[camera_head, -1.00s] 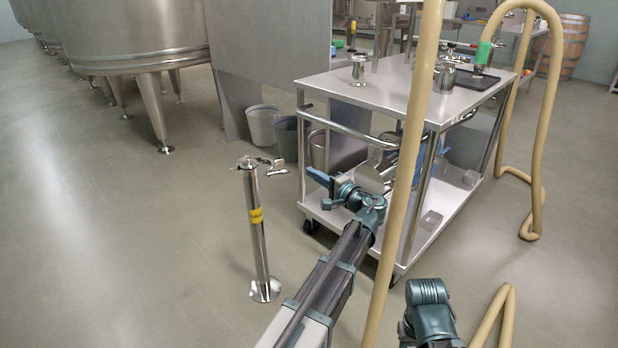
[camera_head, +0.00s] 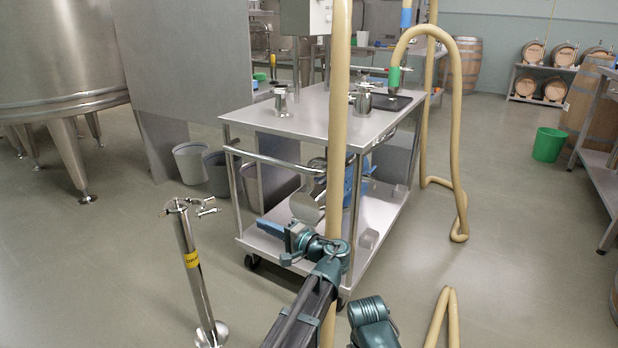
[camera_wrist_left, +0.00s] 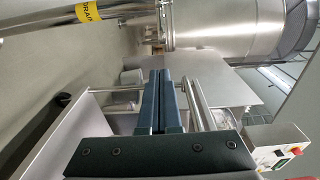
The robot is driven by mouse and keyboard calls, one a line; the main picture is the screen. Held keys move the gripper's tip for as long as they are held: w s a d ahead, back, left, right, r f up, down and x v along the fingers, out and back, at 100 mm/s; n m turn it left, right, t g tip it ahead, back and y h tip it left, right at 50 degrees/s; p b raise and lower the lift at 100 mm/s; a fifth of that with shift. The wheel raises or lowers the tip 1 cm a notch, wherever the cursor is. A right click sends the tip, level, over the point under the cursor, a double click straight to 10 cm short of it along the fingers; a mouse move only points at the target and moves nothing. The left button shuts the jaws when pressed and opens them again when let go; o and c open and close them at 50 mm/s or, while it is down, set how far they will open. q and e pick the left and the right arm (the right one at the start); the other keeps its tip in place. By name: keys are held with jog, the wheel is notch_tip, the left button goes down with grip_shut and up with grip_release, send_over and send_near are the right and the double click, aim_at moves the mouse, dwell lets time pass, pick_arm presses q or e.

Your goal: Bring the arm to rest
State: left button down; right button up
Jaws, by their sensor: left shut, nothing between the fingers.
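My left arm reaches in from the bottom middle of the head view. Its left gripper (camera_head: 264,227) is at the near end of the steel cart (camera_head: 300,122), below the cart's push handle and in front of its lower shelf. The gripper is shut and holds nothing. In the left wrist view its two dark fingers (camera_wrist_left: 160,88) lie together, with the cart's rails and shelf close around them. A teal link of mine shows at the bottom of the head view, but no right gripper is in view.
A steel post (camera_head: 194,268) with a valve and yellow label stands left of my arm. A beige hose (camera_head: 339,100) hangs across the head view in front of the cart. Grey bins (camera_head: 191,162) and a large vat (camera_head: 60,60) stand behind. Open floor lies at left and right.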

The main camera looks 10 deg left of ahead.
pick_arm(q)
jog(key=s+a+f+n+g+h, duration=0.1)
jog(key=s+f+n+g+h, duration=0.15)
jog(key=s+f+h, duration=0.4)
jog(key=s+a+f+n+g+h, duration=0.1)
jog(key=s+a+f+g, duration=0.2)
jog(key=f, duration=0.6)
jog(key=s+d+f+n+g+h, duration=0.2)
jog(key=s+d+f+h, duration=0.4)
jog(key=s+d+h, duration=0.3)
jog(key=s+d+r+m+y+p, duration=0.1)
jog(key=s+d+r+m+p, duration=0.15)
jog(key=d+r+p, duration=0.3)
jog(key=s+d+r+m+y+p, duration=0.1)
jog(key=s+d+r+m+p, duration=0.1)
jog(key=s+d+r+p, duration=0.3)
notch_tip(320, 180, up, 37)
jog(key=d+p, duration=0.1)
jog(key=p, duration=3.6)
jog(key=shift+w+d+r, duration=0.15)
jog(key=shift+w+d, duration=0.2)
jog(key=shift+g, duration=0.25)
jog(key=shift+a+n, duration=0.15)
jog(key=shift+n, duration=0.15)
